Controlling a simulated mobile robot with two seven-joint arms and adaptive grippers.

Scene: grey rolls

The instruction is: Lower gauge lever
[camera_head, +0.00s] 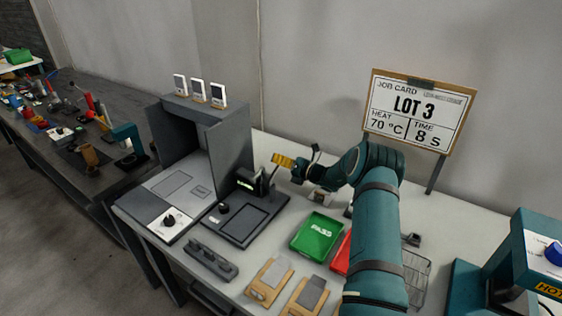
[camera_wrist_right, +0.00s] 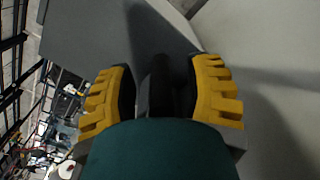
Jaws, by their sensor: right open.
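The gauge (camera_head: 252,182) is a small dark block with a lit green display, at the back of a black base plate on the table. A thin dark lever (camera_head: 274,172) seems to rise from its right side. My right gripper (camera_head: 284,161), with yellow fingertips, is just above and right of the gauge, by the lever's upper end. In the right wrist view the gripper (camera_wrist_right: 163,85) has its ribbed yellow fingers apart. A dark upright shape is between them; I cannot tell whether it is the lever or touches a finger. My left gripper is out of view.
A grey booth (camera_head: 230,142) stands left of the gauge. A green PASS tray (camera_head: 316,236) and a red tray (camera_head: 342,256) lie in front of my right arm. A job card board (camera_head: 418,110) stands behind. A teal heater unit (camera_head: 535,255) is at the far right.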

